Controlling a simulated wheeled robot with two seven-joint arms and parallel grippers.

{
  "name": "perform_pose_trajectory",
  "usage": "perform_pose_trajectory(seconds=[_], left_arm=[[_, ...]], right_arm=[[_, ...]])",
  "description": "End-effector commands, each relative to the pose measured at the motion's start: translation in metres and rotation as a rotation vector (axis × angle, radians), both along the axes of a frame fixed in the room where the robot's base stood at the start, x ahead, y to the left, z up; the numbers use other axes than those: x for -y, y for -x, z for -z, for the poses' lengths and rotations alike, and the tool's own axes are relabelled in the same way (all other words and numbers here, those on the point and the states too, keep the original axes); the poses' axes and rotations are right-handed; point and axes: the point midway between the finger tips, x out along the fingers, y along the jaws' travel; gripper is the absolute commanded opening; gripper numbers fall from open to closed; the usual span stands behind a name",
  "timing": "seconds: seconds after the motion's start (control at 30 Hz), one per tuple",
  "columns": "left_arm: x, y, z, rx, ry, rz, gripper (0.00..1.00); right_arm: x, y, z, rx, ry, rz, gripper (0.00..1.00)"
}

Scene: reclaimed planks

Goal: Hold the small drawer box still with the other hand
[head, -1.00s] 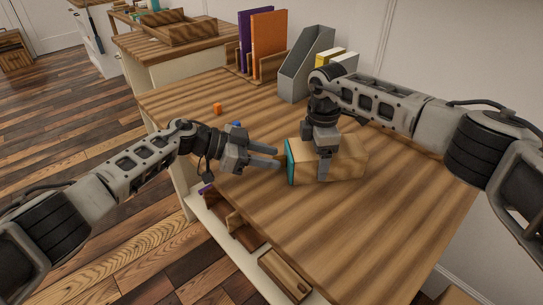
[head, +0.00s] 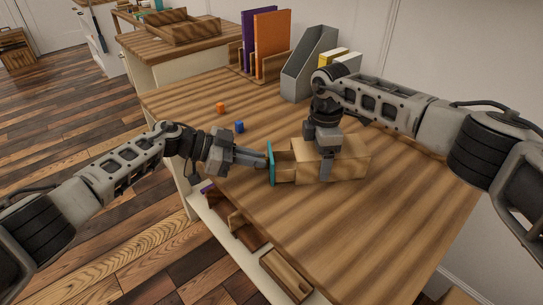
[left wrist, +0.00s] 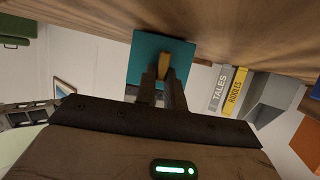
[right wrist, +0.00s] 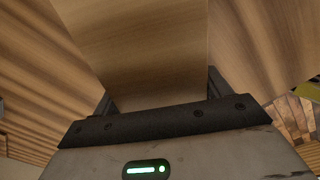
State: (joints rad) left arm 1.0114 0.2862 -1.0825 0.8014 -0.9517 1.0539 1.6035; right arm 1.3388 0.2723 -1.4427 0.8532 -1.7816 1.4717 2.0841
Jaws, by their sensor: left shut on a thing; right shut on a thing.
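The small drawer box (head: 345,165) is a light wooden box lying on the desk. Its drawer (head: 284,166) has a teal front (head: 271,163) and is pulled partly out to the left. My right gripper (head: 326,176) reaches down from above and is shut on the box body, which fills the right wrist view (right wrist: 155,50). My left gripper (head: 264,162) is at the teal front. In the left wrist view its fingers (left wrist: 163,85) are shut on a small wooden knob (left wrist: 168,70) on the teal front (left wrist: 148,48).
A grey file holder (head: 310,65) and upright books (head: 271,45) stand at the back. An open desk drawer (head: 255,258) is below the front edge.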

Motion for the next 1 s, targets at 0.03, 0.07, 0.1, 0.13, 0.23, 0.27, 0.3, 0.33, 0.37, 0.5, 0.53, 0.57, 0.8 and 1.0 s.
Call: perform_pose_trajectory(seconds=[0.03,0.07,0.1,0.13,0.23,0.27,0.3,0.33,0.37,0.5,0.53,0.57,0.8,1.0], left_arm=[[-0.015,0.000,0.000,0.000,-0.002,-0.005,0.00],[-0.021,0.000,0.000,0.000,-0.002,-0.006,0.00],[-0.028,0.001,0.000,-0.001,-0.001,-0.006,0.00],[-0.032,0.001,0.000,-0.001,-0.001,-0.006,0.00],[-0.041,0.002,0.000,0.000,0.001,-0.004,0.00],[-0.042,0.002,0.000,-0.001,0.001,-0.004,0.00],[-0.043,0.002,0.000,-0.001,0.001,-0.004,0.00],[-0.043,0.003,0.000,-0.001,0.001,-0.004,0.00],[-0.043,0.003,0.000,-0.001,0.001,-0.004,0.00],[-0.043,0.002,0.000,-0.001,0.001,-0.004,0.00],[-0.042,0.002,0.000,-0.001,0.001,-0.004,0.00],[-0.042,0.002,0.000,0.000,0.001,-0.003,0.16],[-0.042,0.003,0.000,0.000,0.001,-0.002,0.33],[-0.048,0.003,-0.003,0.000,0.000,-0.002,0.33]], right_arm=[[0.001,0.000,-0.001,0.000,0.000,0.000,0.45],[0.001,0.000,-0.001,0.000,0.000,0.000,0.45],[0.001,0.000,-0.001,0.000,0.000,0.000,0.45],[0.001,0.000,-0.001,0.000,0.000,0.000,0.45],[0.001,0.000,0.000,0.000,0.000,0.000,0.45],[0.001,0.000,0.000,0.000,0.000,0.000,0.45],[0.001,0.000,0.000,0.000,0.000,0.000,0.45],[0.001,0.000,0.000,0.000,0.000,0.000,0.45],[0.001,0.000,0.000,0.000,0.000,0.000,0.45],[0.001,0.000,0.000,0.000,0.000,0.001,0.45],[0.001,0.000,0.000,0.000,0.001,0.001,0.45],[0.001,0.000,0.000,0.000,0.001,0.001,0.45],[0.001,0.000,0.000,0.000,0.000,0.001,0.45],[0.000,0.000,-0.001,0.000,0.000,0.000,0.45]])
